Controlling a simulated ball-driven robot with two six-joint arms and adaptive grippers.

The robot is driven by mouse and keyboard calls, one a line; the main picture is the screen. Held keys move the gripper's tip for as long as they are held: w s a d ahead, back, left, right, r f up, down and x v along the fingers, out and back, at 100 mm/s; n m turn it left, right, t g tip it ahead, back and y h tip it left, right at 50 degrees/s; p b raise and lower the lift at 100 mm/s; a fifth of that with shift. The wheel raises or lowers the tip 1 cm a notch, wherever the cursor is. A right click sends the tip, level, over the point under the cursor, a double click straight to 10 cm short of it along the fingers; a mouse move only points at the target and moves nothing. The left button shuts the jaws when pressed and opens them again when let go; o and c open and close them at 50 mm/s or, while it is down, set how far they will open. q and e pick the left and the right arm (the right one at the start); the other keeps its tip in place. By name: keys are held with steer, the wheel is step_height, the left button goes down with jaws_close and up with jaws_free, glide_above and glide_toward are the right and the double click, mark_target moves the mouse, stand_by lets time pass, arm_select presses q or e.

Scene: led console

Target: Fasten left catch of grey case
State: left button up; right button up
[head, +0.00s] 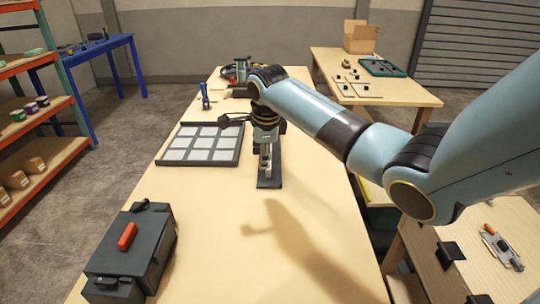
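The grey case (155,238) sits at the near left of the long wooden table. A red handle-like part (127,236) is on its top. A dark block (106,283) shows at the case's near left end, and a small black part (141,206) at its far end. I cannot tell which part is the left catch or whether it is fastened. My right gripper (265,160) points down over a narrow dark plate farther along the table, well away from the case. Its fingers are too small to read. My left gripper is not in view.
A dark tray with several pale square pads (242,157) lies beyond the case. The narrow dark plate (270,183) is beneath my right gripper. Tools (237,70) lie at the table's far end. The table's near middle is clear. A side table (425,238) stands at right.

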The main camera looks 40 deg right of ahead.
steer(key=shift+s+d, duration=0.25)
steer(key=shift+d, duration=0.4)
